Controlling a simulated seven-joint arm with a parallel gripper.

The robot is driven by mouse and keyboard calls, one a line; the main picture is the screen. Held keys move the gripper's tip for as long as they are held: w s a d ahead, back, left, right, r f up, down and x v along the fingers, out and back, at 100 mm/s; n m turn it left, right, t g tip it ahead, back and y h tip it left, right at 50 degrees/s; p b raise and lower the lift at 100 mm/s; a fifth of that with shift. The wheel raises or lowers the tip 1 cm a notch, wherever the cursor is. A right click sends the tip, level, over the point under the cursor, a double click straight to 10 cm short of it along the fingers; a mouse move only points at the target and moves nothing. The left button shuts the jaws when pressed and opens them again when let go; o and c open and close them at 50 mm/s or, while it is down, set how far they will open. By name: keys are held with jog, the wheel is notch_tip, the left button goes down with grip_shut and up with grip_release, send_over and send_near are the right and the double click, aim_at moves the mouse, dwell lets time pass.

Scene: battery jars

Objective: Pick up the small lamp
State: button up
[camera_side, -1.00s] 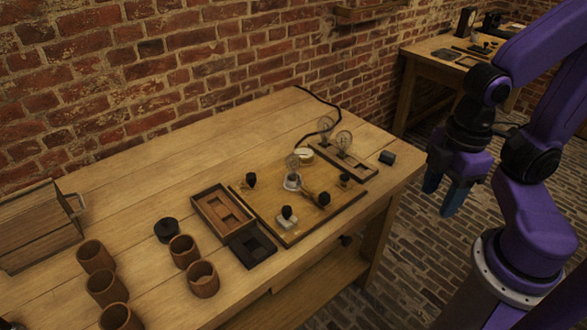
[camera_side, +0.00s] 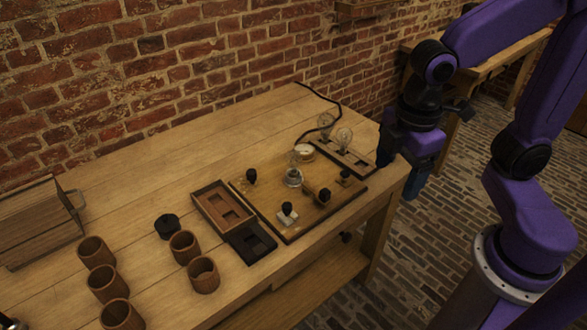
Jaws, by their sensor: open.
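Two clear round glass bulbs, a left one (camera_side: 325,121) and a right one (camera_side: 344,136), stand upright in a wooden holder (camera_side: 352,160) at the right end of the table. A small clear glass lamp (camera_side: 293,174) with a pale base stands on the wooden board, left of the holder. I cannot tell for sure which of these is the small lamp. My gripper (camera_side: 398,178) hangs open and empty at the table's right edge, right of the holder, with its blue fingers pointing down. It is apart from the bulbs.
The board (camera_side: 298,228) carries several black-knobbed parts and a round dial (camera_side: 304,152). An open wooden box (camera_side: 223,205) and a black tray (camera_side: 251,243) sit beside it. Several wooden cups (camera_side: 184,247) stand at left. The table's back is mostly clear.

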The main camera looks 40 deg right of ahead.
jog(key=w+a+r+n+h, duration=0.1)
jog(key=w+a+n, duration=0.15)
jog(key=w, duration=0.55)
jog(key=w+a+n+h, duration=0.1)
jog(key=w+a, duration=0.2)
jog(key=w, duration=0.5)
jog(key=n+h, duration=0.2)
jog(key=n, duration=0.2)
send_near(294, 151)
jog(key=shift+m+t, duration=0.25)
jog(key=shift+t, duration=0.15)
jog(key=x, duration=0.5)
jog(key=shift+s+a+f, duration=0.1)
jog(key=shift+s+a, duration=0.05)
jog(key=shift+a, duration=0.15)
jog(key=shift+d+x, duration=0.15)
jog(key=shift+x, duration=1.15)
jog(key=shift+d+x, duration=0.1)
jog(key=shift+x, duration=1.25)
jog(key=shift+s, duration=0.1)
jog(key=c, duration=1.3)
